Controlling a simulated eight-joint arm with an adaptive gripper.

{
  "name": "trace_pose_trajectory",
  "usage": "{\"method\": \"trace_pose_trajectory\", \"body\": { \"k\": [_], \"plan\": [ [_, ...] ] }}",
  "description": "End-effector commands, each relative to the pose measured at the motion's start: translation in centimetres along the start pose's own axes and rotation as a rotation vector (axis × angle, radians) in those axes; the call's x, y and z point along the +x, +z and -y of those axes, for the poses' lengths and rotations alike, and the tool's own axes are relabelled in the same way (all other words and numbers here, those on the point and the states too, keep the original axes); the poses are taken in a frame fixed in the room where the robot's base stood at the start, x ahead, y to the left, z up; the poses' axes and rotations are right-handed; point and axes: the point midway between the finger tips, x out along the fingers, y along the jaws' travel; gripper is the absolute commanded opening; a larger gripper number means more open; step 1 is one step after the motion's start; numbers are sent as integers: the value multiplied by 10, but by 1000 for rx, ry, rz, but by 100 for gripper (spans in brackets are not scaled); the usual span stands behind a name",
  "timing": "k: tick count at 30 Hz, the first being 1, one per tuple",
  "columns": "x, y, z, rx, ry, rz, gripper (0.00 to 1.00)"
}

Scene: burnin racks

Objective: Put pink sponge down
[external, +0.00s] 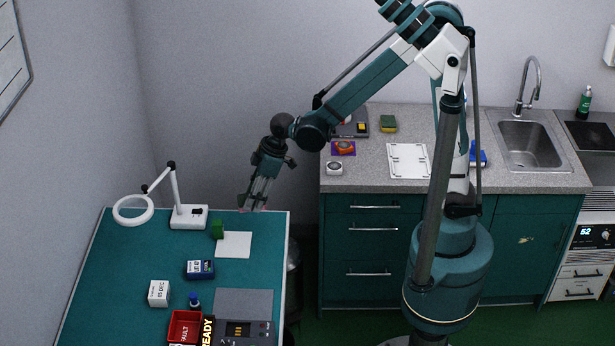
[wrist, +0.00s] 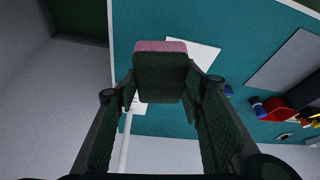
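The pink sponge (wrist: 161,46) has a dark green face and sits between my fingertips in the wrist view, touched on both sides. My gripper (wrist: 160,85) is shut on it. In the external view my gripper (external: 254,203) points down, above the far right part of the teal table (external: 130,262); only a hint of pink shows at its fingertips. The sponge is held in the air, clear of the table.
A magnifier lamp (external: 188,215) stands behind. A blue box (external: 200,269), white box (external: 159,293), red bin (external: 184,326) and grey mat (external: 243,303) are nearer the front.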

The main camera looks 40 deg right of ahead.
Motion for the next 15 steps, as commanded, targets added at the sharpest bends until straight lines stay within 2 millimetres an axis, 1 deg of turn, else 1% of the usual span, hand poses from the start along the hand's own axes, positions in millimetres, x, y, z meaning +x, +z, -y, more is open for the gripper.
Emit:
{"method": "trace_pose_trajectory", "body": {
  "k": [1, 7, 12, 15],
  "plan": [
    [2, -3, 13, -23, -9, 0, 35],
    [6, -13, 58, -104, -42, -2, 35],
    [8, -17, 84, -150, -62, -4, 35],
    [9, -18, 93, -167, -68, -4, 35]
  ]
}}
